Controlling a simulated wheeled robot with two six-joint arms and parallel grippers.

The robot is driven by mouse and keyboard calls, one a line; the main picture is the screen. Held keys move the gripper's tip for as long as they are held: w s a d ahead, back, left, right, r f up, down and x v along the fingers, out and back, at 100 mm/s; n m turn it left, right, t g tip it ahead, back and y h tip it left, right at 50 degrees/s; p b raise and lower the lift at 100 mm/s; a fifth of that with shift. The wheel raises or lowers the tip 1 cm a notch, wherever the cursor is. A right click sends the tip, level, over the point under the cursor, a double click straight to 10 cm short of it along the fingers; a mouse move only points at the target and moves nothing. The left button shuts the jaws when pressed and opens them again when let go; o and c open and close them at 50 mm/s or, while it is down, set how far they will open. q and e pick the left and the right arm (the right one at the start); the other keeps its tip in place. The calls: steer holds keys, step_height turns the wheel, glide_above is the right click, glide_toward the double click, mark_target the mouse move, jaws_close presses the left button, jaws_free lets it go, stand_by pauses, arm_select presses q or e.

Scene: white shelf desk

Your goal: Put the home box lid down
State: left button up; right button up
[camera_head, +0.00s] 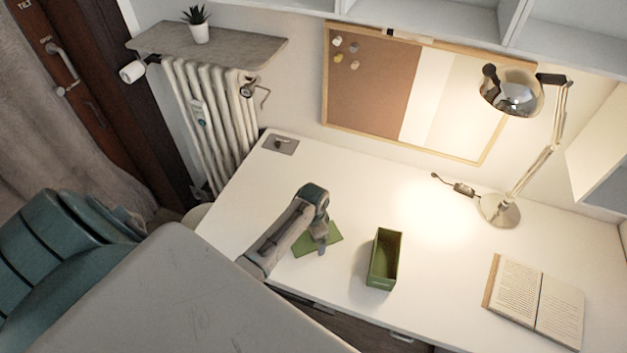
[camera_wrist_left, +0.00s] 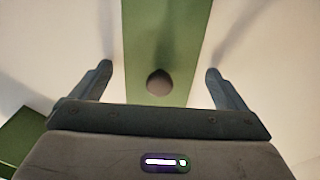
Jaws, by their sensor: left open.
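The green lid (camera_head: 329,238) lies on the white desk, left of the box, partly hidden by my left gripper. In the left wrist view the lid (camera_wrist_left: 165,35) is a green band running up the middle, with a round dark knob (camera_wrist_left: 160,82) on it. My left gripper (camera_head: 322,248) is over the lid. In the wrist view its open fingers (camera_wrist_left: 158,80) stand on both sides of the lid and knob, touching neither as far as I can tell. The green box (camera_head: 383,259) stands open at the top on the desk. My right gripper is not in view.
An open book (camera_head: 535,303) lies at the desk's right. A lamp (camera_head: 498,210) stands at the back right with a cable and switch (camera_head: 463,189) beside it. A grey plate (camera_head: 280,144) is at the back left corner. The desk (camera_head: 400,190) is clear behind the box.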

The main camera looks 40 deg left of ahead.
arm_select(q)
steer(key=shift+r, duration=0.55)
step_height(320, 180, up, 11)
steer(key=b, duration=0.2)
steer(key=shift+r, duration=0.1)
